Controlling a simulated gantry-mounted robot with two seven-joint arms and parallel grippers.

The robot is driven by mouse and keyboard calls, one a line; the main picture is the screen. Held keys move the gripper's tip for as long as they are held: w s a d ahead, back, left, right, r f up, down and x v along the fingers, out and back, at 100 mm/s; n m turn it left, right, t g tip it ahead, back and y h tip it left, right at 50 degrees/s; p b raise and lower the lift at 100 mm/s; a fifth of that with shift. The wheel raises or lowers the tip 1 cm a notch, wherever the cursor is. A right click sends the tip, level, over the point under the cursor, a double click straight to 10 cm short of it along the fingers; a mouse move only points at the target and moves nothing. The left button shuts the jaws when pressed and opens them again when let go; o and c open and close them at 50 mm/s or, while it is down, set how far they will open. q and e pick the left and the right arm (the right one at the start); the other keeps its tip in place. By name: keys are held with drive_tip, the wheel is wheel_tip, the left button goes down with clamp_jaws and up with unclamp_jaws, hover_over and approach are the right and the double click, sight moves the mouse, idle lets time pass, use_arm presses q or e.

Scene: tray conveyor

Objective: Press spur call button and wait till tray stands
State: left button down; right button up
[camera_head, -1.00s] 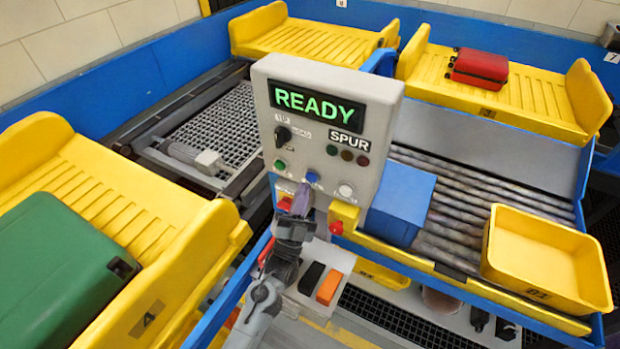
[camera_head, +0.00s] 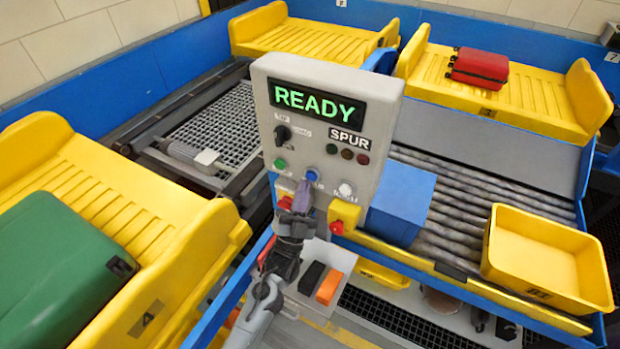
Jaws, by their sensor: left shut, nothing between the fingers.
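The grey control panel (camera_head: 385,110) stands in the middle with a lit green READY display (camera_head: 317,104) and a SPUR label (camera_head: 346,140). Its lower row has a green button (camera_head: 280,164), a blue button (camera_head: 312,175) and a white button (camera_head: 345,189). My left gripper (camera_head: 304,190) is shut and empty, its fingertips just below the blue button; I cannot tell if they touch it. Yellow conveyor trays stand around the panel: one at left (camera_head: 190,245), an empty one at the back (camera_head: 300,38) and one at back right (camera_head: 540,100). My right gripper is out of view.
A green suitcase (camera_head: 60,280) lies on the left tray and a red suitcase (camera_head: 480,68) on the back-right tray. A blue box (camera_head: 400,205) and a yellow bin (camera_head: 545,265) sit on the roller bed (camera_head: 455,215). A red button (camera_head: 337,227) on a yellow box is close by.

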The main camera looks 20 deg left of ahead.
use_arm(q)
drive_tip(key=shift+w, duration=0.3)
idle(0.5)
